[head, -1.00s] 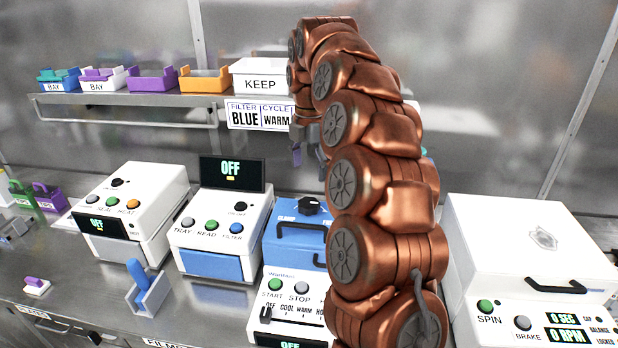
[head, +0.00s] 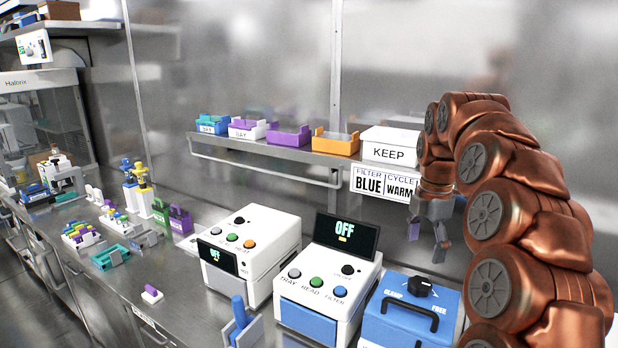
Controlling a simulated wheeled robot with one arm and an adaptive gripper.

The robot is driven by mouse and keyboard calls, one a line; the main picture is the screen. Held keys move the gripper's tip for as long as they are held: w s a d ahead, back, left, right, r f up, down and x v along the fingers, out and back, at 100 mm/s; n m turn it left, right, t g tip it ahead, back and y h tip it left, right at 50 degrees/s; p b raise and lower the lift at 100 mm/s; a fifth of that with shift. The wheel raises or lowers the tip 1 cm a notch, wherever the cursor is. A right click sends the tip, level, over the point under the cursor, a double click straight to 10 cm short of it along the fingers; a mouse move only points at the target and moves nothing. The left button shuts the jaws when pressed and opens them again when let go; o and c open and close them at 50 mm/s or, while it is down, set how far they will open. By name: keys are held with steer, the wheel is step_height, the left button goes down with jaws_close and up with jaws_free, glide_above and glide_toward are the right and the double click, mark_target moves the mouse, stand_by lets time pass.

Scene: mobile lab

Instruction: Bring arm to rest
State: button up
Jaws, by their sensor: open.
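My copper-coloured arm arches up from the lower right of the head view, and its end hangs down in front of the back wall. My gripper (head: 427,236) is at the end, pointing down, with its two fingers apart. No object shows between the fingers. It hangs just right of the sign reading BLUE and WARM (head: 383,187), above and behind the blue device with the black handle (head: 408,310). It appears clear of the bench top.
A shelf (head: 262,150) carries coloured trays and a white KEEP box (head: 389,148) left of my gripper. Below stand two white devices with screens reading OFF, one left (head: 262,235) and one nearer (head: 318,292). Racks and bottles (head: 140,190) stand farther left.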

steer(key=s+a+f+m, duration=0.3)
steer(key=s+m, duration=0.4)
steer(key=s, duration=0.5)
steer(key=s+a+f+m+g, duration=0.1)
steer(key=s+a+f+m, duration=0.3)
steer(key=s, duration=0.9)
steer(key=s+a+f+m, duration=0.3)
steer(key=s+f+m, duration=0.2)
steer(key=s+m, duration=0.4)
steer(key=s, duration=0.3)
steer(key=shift+s+a+f+m+g, duration=0.2)
steer(key=shift+s+a+m+g, duration=0.1)
steer(key=shift+s+m+g, duration=0.1)
steer(key=shift+c, duration=0.4)
